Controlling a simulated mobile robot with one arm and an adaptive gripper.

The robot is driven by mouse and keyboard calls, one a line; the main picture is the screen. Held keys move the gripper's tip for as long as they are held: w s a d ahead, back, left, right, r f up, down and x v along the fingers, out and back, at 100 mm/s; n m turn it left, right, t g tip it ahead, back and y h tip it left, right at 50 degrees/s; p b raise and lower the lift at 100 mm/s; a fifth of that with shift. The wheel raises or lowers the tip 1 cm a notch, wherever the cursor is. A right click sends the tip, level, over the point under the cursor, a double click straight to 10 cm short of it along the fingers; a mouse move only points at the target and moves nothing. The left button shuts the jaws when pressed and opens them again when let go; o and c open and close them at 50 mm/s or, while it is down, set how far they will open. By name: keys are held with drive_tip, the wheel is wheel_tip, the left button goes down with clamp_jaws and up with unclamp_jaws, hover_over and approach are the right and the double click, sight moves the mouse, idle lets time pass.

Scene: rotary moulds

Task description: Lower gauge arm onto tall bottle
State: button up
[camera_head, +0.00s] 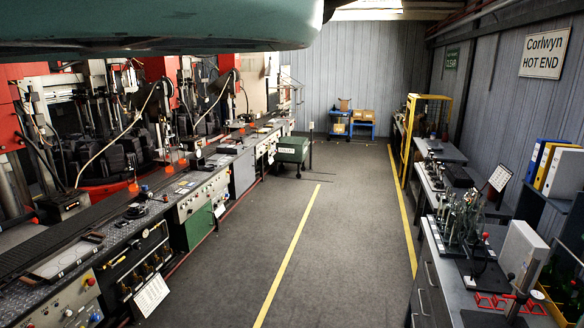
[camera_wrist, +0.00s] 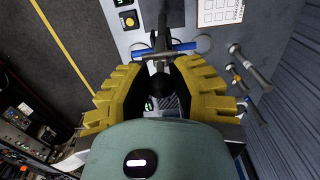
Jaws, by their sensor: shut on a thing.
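My gripper (camera_wrist: 161,64) has yellow ridged jaws that curve inward in the wrist view. They close around a dark rounded piece (camera_wrist: 160,86), of which only a part shows between them. A bar with blue ends (camera_wrist: 165,50) lies crosswise just past the fingertips. I cannot tell for sure which part is the gauge arm. I cannot make out the tall bottle. My gripper is out of the head view.
A bench (camera_head: 432,258) at the right holds upright apparatus (camera_head: 458,215), a grey box (camera_head: 522,252) and a red rack (camera_head: 508,303). Green bottles (camera_head: 572,293) fill a yellow-edged crate at lower right. Machines and a long conveyor bench line the left. The middle floor is clear.

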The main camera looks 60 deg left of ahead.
drive_tip(key=shift+w+a+f+b, duration=0.15)
drive_tip(key=shift+w+a+b, duration=0.05)
drive_tip(key=shift+w+a, duration=0.5)
drive_tip(key=shift+w+a+f+b, duration=0.15)
drive_tip(key=shift+w+a, duration=0.4)
drive_tip(key=shift+w, duration=0.15)
drive_tip(key=shift+w+a+f+b, duration=0.35)
drive_tip(key=shift+w+a+b, duration=0.1)
drive_tip(key=shift+w, duration=0.1)
drive_tip(key=shift+w+a+f+b, duration=0.35)
drive_tip(key=shift+w+a, duration=0.1)
drive_tip(key=shift+w, duration=0.1)
drive_tip(key=shift+w+a+f+b, duration=0.75)
drive_tip(key=shift+f+b, duration=0.2)
drive_tip(key=shift+b, duration=0.15)
drive_tip(key=shift+c, duration=0.2)
drive_tip(key=o, duration=1.6)
drive_tip(key=shift+d, duration=0.1)
drive_tip(key=shift+r, duration=0.1)
wheel_tip(320, 180, up, 7)
drive_tip(key=p, duration=0.5)
